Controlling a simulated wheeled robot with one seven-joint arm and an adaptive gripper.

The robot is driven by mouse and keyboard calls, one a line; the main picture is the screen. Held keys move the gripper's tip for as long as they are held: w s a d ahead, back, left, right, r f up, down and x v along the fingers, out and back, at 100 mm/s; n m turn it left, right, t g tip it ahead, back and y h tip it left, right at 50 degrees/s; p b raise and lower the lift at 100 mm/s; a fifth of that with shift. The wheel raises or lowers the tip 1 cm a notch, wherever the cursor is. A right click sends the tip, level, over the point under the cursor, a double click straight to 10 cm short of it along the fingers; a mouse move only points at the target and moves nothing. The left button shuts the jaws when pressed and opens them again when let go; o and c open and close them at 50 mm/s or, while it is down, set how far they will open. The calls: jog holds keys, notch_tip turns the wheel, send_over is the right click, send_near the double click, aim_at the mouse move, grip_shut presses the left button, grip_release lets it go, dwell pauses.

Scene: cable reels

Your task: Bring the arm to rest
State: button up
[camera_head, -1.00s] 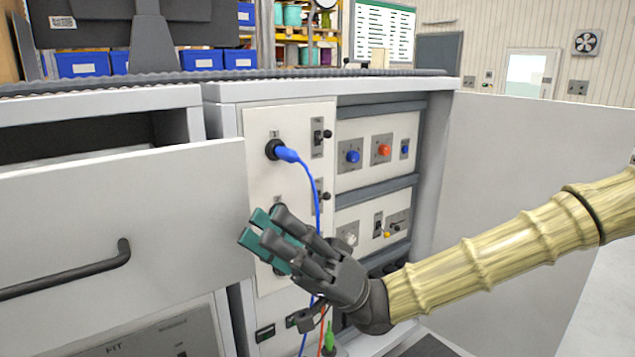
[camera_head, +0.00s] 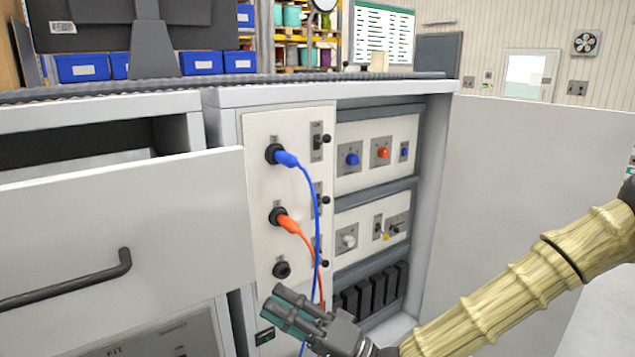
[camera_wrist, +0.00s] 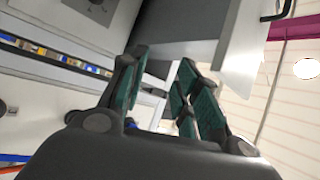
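My gripper (camera_head: 290,312) is low in front of the cabinet in the head view, below the sockets of the white panel (camera_head: 257,200). In the wrist view my gripper (camera_wrist: 160,95) has its green-padded fingers spread apart, with nothing between them. A blue plug (camera_head: 287,158) sits in the top socket and an orange plug (camera_head: 288,223) in the middle one. Their cables hang down and pass behind my gripper. The lowest visible socket (camera_head: 281,270) is empty.
A pulled-out drawer (camera_head: 120,225) with a black handle is at the left. An open cabinet door (camera_head: 530,190) stands at the right, behind my arm. Blue and red knobs (camera_head: 383,153) are on the inner panels. A monitor (camera_head: 150,25) stands on top.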

notch_tip(320, 180, down, 19)
jog(key=s+m+h, duration=0.1)
jog(key=m+h, duration=0.2)
jog(key=h, duration=0.4)
jog(key=s+d+f+g+h, duration=0.1)
jog(key=s+d+f+h, duration=0.2)
jog(key=f, duration=0.6)
jog(key=s+d+f+g+h, duration=0.1)
jog(key=s+d+f+h, duration=0.2)
jog(key=f, duration=0.5)
jog(key=s+d+f+n+g+h, duration=0.1)
jog(key=s+d+f+g+h, duration=0.1)
jog(key=s+d+f+h, duration=0.2)
jog(key=s+d+f+g+h, duration=0.3)
jog(key=s+d+f, duration=0.8)
jog(key=d, duration=0.7)
jog(key=s+h, duration=0.1)
jog(key=s, duration=0.2)
jog(key=shift+s+n+h, duration=0.25)
jog(key=shift+n+h, duration=0.15)
jog(key=shift+w+r, duration=0.1)
jog(key=shift+r, duration=0.05)
